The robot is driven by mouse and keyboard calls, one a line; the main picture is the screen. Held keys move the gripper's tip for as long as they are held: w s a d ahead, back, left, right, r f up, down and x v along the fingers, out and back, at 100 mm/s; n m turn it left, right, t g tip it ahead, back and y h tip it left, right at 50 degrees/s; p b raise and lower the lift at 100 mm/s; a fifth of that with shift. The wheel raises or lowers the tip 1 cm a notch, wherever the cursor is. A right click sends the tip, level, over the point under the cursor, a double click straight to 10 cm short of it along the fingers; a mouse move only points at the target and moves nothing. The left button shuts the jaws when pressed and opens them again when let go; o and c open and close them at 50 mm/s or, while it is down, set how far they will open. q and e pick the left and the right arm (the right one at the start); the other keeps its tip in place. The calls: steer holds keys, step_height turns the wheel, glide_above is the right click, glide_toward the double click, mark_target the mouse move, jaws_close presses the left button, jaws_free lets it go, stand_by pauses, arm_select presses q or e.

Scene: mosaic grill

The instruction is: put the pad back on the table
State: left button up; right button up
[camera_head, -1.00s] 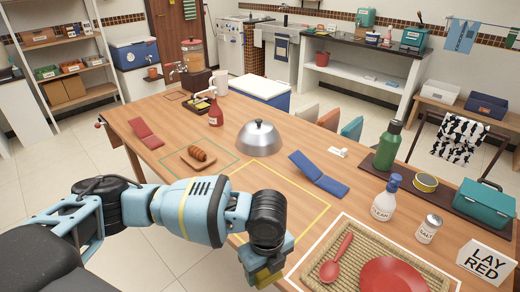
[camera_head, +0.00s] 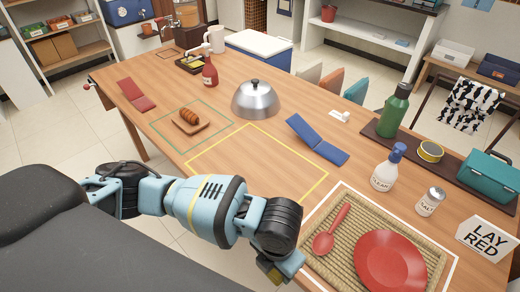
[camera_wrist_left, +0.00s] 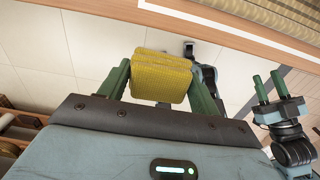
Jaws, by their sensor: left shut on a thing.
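My left gripper (camera_head: 280,270) is at the table's near edge, left of the woven mat's near corner. It is shut on a yellow pad (camera_head: 269,275), mostly hidden by the hand in the head view. In the left wrist view the ribbed yellow pad (camera_wrist_left: 162,80) sits between the green fingers, with floor behind it and the table edge beyond. The wooden table (camera_head: 225,130) has a bare yellow-outlined area (camera_head: 262,160) in its middle. My right gripper (camera_wrist_left: 270,88) shows at the right of the left wrist view, its fingers apart and empty.
A red plate (camera_head: 390,262) and red spoon (camera_head: 329,230) lie on the woven mat (camera_head: 347,240). A blue folded card (camera_head: 317,140), a metal dome (camera_head: 255,100) and a board with a roll (camera_head: 190,120) border the yellow outline. A spray bottle (camera_head: 385,172) stands behind the mat.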

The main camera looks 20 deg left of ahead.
arm_select(q)
steer(key=w+a, duration=0.1)
steer(key=w, duration=0.3)
steer(key=w+a+f, duration=0.1)
steer(key=w+a, duration=0.1)
steer(key=w, duration=0.3)
steer(key=w+a, duration=0.1)
steer(key=w, duration=0.4)
steer(key=shift+w+a+f+b, duration=0.2)
steer(key=shift+w+a+b, duration=0.05)
steer(key=shift+b, duration=0.05)
steer(key=shift+w+f, duration=0.15)
steer(key=shift+f, duration=0.75)
steer(key=shift+w+f, duration=0.15)
steer(key=shift+f, duration=0.7)
steer(key=shift+a, duration=0.1)
steer(key=shift+f, duration=0.2)
steer(key=o, duration=0.9)
steer(key=shift+r, duration=0.1)
step_height(320, 180, up, 12)
steer(key=shift+r+p, duration=0.1)
steer(key=shift+p, duration=0.3)
